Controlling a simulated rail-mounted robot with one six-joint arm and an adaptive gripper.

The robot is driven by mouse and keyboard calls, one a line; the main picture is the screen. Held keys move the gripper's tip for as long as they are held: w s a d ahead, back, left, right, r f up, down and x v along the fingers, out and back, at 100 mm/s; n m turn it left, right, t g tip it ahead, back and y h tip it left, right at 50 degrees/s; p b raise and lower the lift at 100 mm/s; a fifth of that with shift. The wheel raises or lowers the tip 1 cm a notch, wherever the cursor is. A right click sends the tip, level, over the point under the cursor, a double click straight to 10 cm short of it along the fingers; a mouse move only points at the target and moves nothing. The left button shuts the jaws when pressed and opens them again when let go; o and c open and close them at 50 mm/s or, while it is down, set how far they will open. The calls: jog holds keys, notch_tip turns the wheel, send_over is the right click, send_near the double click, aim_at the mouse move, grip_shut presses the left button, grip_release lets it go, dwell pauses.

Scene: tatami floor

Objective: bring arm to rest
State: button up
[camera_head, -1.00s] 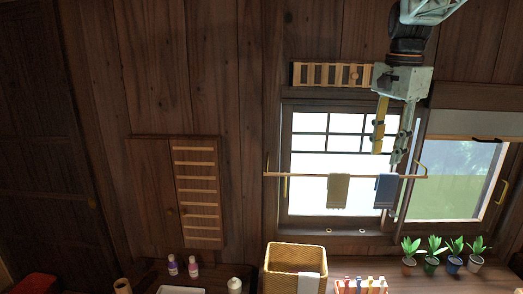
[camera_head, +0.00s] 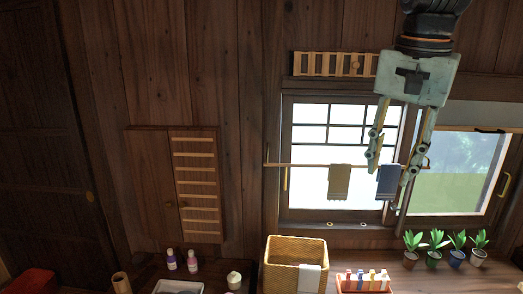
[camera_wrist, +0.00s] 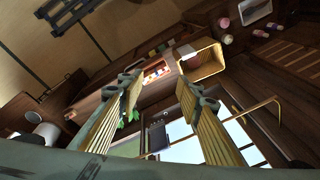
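My gripper (camera_head: 391,176) hangs at the upper right in the head view, in front of the window, with its fingers pointing down. The two fingers are spread apart with nothing between them. In the wrist view my gripper (camera_wrist: 165,88) shows both yellow-padded fingers wide apart and empty. I cannot tell how far the fingertips are from the rail.
Purple-and-white bottles (camera_head: 182,260) are at the lower left. A slatted cabinet (camera_head: 197,187) hangs on the left wall. The wall between is bare.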

jog(key=s+a+f+n+b, duration=0.1)
jog(key=s+a+f+n, duration=0.1)
jog(key=s+f, duration=0.3)
jog(key=s+a+f+n+t+b, duration=0.1)
jog(key=s+f, duration=0.4)
jog(key=s, duration=0.8)
jog(key=s+a+f+n+b, duration=0.3)
jog(key=s+f+n, duration=0.1)
jog(key=s, duration=0.5)
jog(key=shift+a+f+n+t, duration=0.25)
jog(key=shift+f+n+t, duration=0.15)
jog(key=shift+n, duration=0.2)
